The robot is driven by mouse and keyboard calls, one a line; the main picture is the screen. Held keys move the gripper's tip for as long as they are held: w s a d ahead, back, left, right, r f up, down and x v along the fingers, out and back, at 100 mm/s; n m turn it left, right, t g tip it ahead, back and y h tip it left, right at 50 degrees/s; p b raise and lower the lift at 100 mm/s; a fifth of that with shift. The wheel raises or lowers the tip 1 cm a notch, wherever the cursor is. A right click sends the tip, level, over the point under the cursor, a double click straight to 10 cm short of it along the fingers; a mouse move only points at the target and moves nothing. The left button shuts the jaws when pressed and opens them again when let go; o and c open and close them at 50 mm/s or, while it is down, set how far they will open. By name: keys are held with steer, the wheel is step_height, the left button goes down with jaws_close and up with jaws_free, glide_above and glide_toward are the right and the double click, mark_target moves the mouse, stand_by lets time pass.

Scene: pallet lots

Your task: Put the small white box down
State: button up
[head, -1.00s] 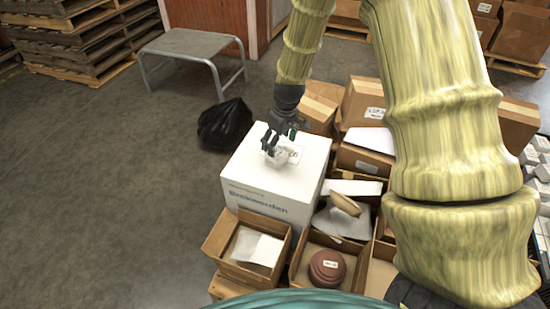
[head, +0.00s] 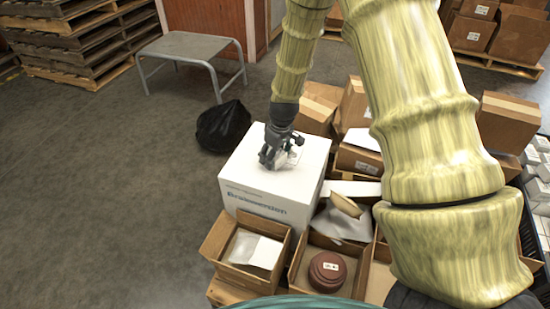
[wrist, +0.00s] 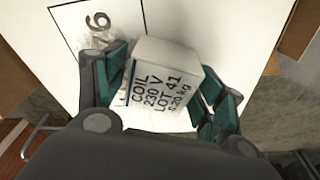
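The small white box (wrist: 163,85) shows large in the wrist view, printed "COIL 230 V LOT 41" with a weight. It sits between the green-padded fingers of my gripper (wrist: 168,92), with a pad close against each side, so the gripper looks shut on it. In the head view my gripper (head: 275,158) points down over the top of a large white carton (head: 243,165) and mostly hides the small box. The carton's top lies behind the small box in the wrist view. I cannot tell whether the small box touches it.
Open brown boxes, one with a dark red round item (head: 327,271), stand in front. Closed brown cartons (head: 313,110) stand behind.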

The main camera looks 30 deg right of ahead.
steer(key=c, duration=0.9)
steer(key=shift+r, duration=0.15)
